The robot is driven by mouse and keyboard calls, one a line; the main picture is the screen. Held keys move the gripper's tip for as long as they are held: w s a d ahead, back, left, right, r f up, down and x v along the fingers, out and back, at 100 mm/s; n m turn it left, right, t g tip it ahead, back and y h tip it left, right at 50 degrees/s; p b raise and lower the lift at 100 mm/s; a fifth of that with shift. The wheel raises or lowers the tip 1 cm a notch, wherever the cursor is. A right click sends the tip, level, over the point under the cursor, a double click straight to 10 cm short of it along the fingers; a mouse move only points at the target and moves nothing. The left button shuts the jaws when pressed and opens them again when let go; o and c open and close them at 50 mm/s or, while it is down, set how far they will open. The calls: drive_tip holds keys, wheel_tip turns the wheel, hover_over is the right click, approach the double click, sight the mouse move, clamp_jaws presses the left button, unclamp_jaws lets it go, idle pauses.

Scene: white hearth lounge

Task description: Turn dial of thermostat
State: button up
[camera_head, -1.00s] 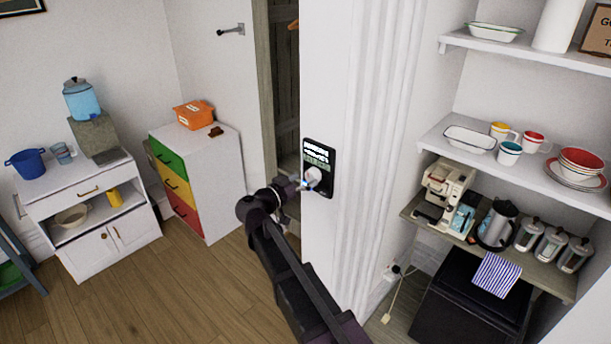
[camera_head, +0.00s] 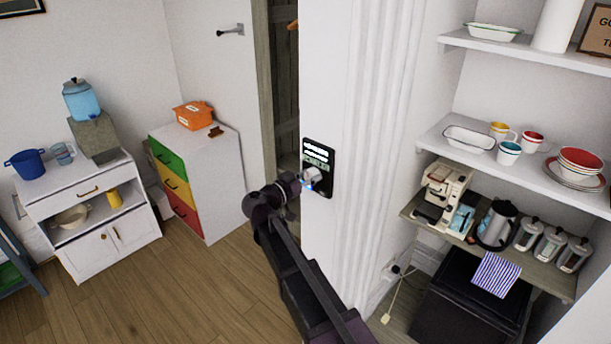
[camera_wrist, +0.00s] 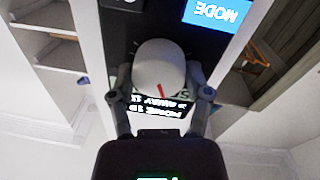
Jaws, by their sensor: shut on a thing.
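The thermostat (camera_head: 319,158) is a black panel on the white wall pillar, with lit white and green text on its upper part. Its pale round dial (camera_head: 313,175) sits on the lower part, partly hidden by my gripper (camera_head: 305,182). In the wrist view the white dial (camera_wrist: 158,66) carries a red pointer mark, and my gripper (camera_wrist: 160,92) has one finger on each side of it, shut on it. The panel's lit text and a blue MODE label (camera_wrist: 218,12) appear upside down there.
A doorway opens left of the pillar. On the right, shelves (camera_head: 440,132) hold dishes, a coffee machine (camera_head: 445,188), a kettle (camera_head: 497,224) and jars. At left stand a coloured drawer unit (camera_head: 210,165) and a white cabinet (camera_head: 130,245). The wood floor between is clear.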

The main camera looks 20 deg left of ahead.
drive_tip(key=shift+a+r, duration=0.1)
drive_tip(key=shift+a, duration=0.05)
drive_tip(key=shift+n, duration=1.7)
drive_tip(key=n, duration=0.1)
drive_tip(key=n+b, duration=0.1)
drive_tip(key=n, duration=0.1)
drive_tip(key=shift+f+n+t, duration=0.2)
drive_tip(key=shift+n+t, duration=0.1)
drive_tip(key=n, duration=0.3)
drive_tip(key=shift+f+n, duration=0.1)
drive_tip(key=shift+n, duration=0.3)
drive_tip(key=shift+n+y, duration=0.3)
drive_tip(key=shift+n, duration=1.7)
